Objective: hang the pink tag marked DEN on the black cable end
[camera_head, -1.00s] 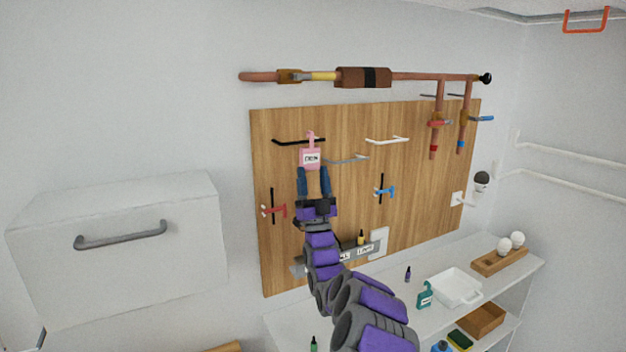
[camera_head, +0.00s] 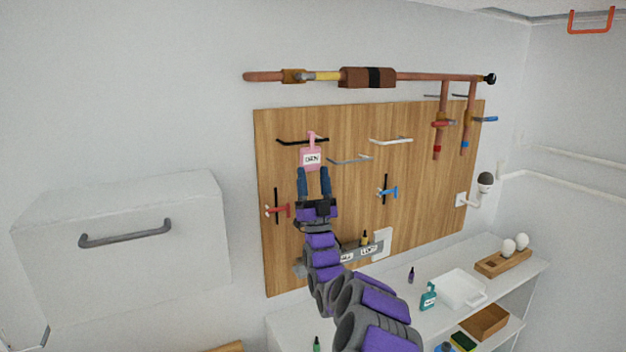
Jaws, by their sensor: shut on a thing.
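The pink tag (camera_head: 311,158) marked DEN is upright in front of the wooden board, its pink hook at the top. My gripper (camera_head: 313,174) is shut on the tag's lower part and holds it from below. The black cable end (camera_head: 290,141), a thin black rod on the board, runs level with the tag's hook. The hook overlaps the rod's right part in the picture. I cannot tell whether the hook is around the rod or only in front of it.
A white rod (camera_head: 391,140) and a grey rod (camera_head: 350,160) stick out to the right of the tag. A red valve (camera_head: 278,210) and a blue valve (camera_head: 388,191) sit lower. A pipe (camera_head: 430,77) runs above. A white cabinet (camera_head: 120,240) is at left.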

